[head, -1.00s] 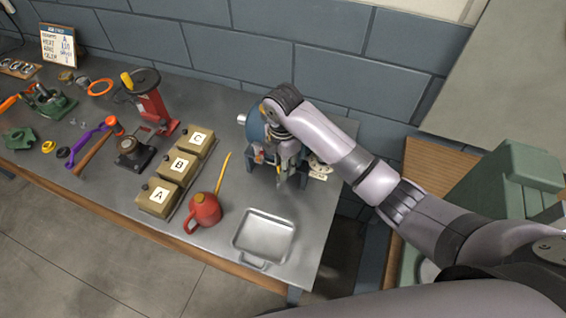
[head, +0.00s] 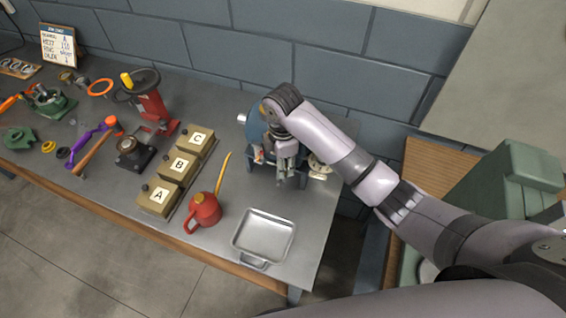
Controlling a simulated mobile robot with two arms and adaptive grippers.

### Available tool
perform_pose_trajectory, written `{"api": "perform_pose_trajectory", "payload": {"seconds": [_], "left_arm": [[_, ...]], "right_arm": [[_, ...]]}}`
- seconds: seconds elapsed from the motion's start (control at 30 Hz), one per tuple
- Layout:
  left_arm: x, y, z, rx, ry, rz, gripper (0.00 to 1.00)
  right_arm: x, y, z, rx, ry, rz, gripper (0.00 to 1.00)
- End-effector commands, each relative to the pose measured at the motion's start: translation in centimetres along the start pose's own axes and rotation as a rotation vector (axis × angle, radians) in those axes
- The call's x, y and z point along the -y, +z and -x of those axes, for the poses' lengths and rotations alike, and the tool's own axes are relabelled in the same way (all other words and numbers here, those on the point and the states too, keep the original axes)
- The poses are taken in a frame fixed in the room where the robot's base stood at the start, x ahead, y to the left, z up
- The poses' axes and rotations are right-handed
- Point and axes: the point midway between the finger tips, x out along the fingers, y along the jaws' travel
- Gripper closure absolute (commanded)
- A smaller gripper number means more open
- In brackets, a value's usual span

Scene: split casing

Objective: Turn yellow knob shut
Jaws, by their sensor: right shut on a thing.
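My right gripper (head: 287,178) points down at the front of a blue round-bodied machine (head: 256,128) near the right end of the bench. Its fingers are closed on a small part there. The fingers and wrist cover that part, and I cannot make out a yellow knob in the open. My left gripper is not in view.
An empty metal tray (head: 264,238) lies at the bench's front right. A red oil can (head: 204,211) with a yellow spout stands left of it, beside boxes (head: 180,168) marked A, B and C. A red press (head: 152,105) and loose tools lie further left.

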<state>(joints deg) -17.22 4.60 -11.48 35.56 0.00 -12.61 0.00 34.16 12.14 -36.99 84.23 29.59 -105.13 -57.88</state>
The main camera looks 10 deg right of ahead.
Motion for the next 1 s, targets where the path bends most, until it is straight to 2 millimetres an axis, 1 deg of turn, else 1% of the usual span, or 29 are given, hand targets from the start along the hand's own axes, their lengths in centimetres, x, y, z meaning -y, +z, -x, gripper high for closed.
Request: {"api": "perform_pose_trajectory", "payload": {"seconds": [0.03, 0.07, 0.37, 0.87, 1.0], "left_arm": [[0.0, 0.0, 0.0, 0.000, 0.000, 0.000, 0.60], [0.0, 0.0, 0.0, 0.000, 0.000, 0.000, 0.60], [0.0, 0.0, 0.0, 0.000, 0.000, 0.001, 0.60], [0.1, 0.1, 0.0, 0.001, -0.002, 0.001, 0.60], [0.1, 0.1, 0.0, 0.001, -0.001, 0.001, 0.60]], "right_arm": [[0.0, -0.1, 0.0, -0.001, 0.001, 0.001, 1.00], [0.0, -0.1, 0.0, -0.001, 0.001, 0.001, 0.74], [0.0, 0.0, 0.0, -0.001, 0.001, 0.001, 0.54], [-0.2, 0.1, 0.2, 0.000, 0.006, -0.001, 0.54], [-0.3, 0.1, 1.1, 0.001, 0.009, -0.002, 0.54]]}}
